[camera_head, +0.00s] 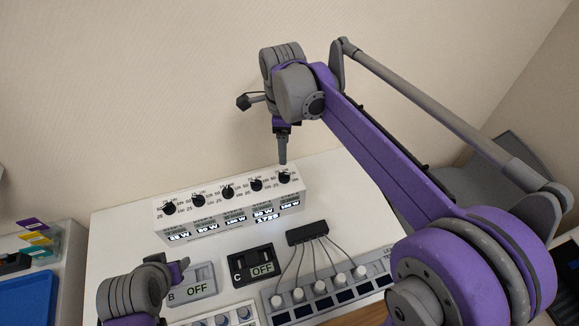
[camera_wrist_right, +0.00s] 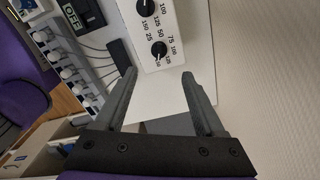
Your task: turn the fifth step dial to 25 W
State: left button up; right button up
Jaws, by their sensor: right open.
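A white box with a row of step dials stands on the white table. The fifth step dial (camera_head: 284,177), a black knob at the right end of the row, has printed numbers around it. My right gripper (camera_head: 282,161) points down just above it. In the right wrist view my right gripper (camera_wrist_right: 158,75) is open and empty, and the fifth dial (camera_wrist_right: 158,48) lies ahead, between the lines of the fingers, apparently untouched. The dial's pointer is too small to read for certain. My left gripper (camera_head: 180,268) is low at the left; its jaws are unclear.
The neighbouring fourth dial (camera_head: 256,184) is close by. Lit displays line the box's front. In front are OFF panels B (camera_head: 192,288) and C (camera_head: 251,265), a black block (camera_head: 307,233) with cables and a panel of white knobs (camera_head: 320,288). A wall rises behind.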

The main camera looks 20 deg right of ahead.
aim_at(284, 174)
notch_tip(284, 174, down, 11)
jog(key=shift+s+a+r, duration=0.1)
jog(key=shift+r, duration=0.05)
dwell(0.4)
grip_shut()
